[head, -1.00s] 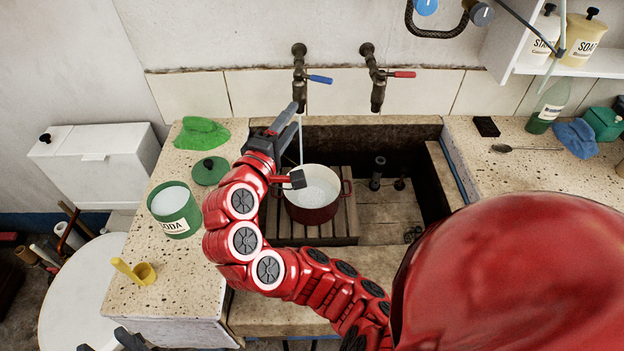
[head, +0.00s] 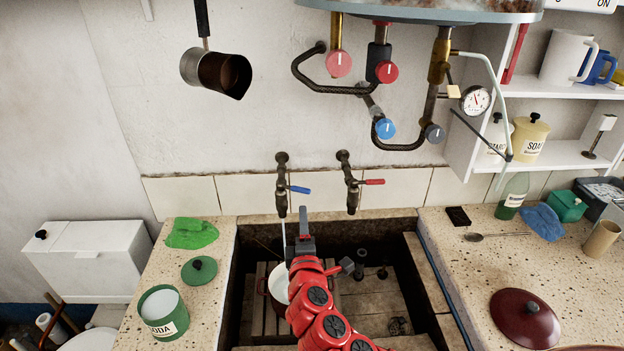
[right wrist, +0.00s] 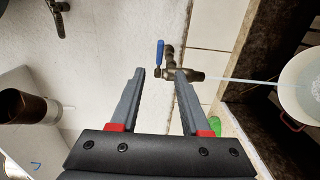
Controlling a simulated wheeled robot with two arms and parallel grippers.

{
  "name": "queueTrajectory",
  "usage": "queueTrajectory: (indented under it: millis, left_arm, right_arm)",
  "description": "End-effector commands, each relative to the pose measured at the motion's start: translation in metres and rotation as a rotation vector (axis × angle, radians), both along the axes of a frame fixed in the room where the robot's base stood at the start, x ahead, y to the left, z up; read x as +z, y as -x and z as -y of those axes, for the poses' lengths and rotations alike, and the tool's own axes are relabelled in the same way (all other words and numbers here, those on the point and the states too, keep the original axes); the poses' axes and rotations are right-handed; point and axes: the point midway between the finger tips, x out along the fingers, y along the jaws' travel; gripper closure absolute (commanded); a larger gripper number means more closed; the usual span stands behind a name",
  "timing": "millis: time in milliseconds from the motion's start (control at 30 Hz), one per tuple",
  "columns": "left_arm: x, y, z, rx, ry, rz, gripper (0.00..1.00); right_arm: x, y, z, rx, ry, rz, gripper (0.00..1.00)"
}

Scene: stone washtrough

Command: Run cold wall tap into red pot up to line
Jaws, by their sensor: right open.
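The red pot (head: 278,286) stands on a wooden slatted rack in the stone trough, partly hidden by my right arm. The cold wall tap (head: 281,190) with the blue lever (head: 299,190) is above it. A thin stream of water (head: 284,236) runs from its spout down into the pot. In the right wrist view the pot's pale inside (right wrist: 306,84) shows at the right edge. My right gripper (head: 303,222) is open and empty, with the blue-lever tap (right wrist: 170,70) ahead of its fingertips. The fill line cannot be made out. My left gripper is out of view.
A red-lever tap (head: 350,185) is on the wall to the right. A heater with pipes and knobs hangs above. A SODA tin (head: 163,312), a green lid (head: 199,270) and a green cloth (head: 192,233) are on the left counter. A dark red lid (head: 524,318) lies on the right counter.

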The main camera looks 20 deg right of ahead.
Motion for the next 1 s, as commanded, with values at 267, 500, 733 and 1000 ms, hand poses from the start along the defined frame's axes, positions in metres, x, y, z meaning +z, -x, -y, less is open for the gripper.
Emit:
queueTrajectory:
  millis: [267, 500, 733, 1000]
  left_arm:
    - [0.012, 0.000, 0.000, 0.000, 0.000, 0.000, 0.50]
    - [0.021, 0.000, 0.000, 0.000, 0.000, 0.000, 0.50]
    - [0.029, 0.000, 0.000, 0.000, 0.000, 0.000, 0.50]
    - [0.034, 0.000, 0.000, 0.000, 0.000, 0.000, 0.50]
  right_arm:
    - [0.003, -0.044, 0.013, -0.004, -0.001, 0.000, 0.54]
    - [0.005, -0.079, 0.023, -0.003, -0.001, 0.004, 0.54]
    - [0.004, -0.111, 0.033, -0.006, -0.002, 0.003, 0.54]
    - [0.003, -0.140, 0.042, -0.006, 0.000, 0.003, 0.54]
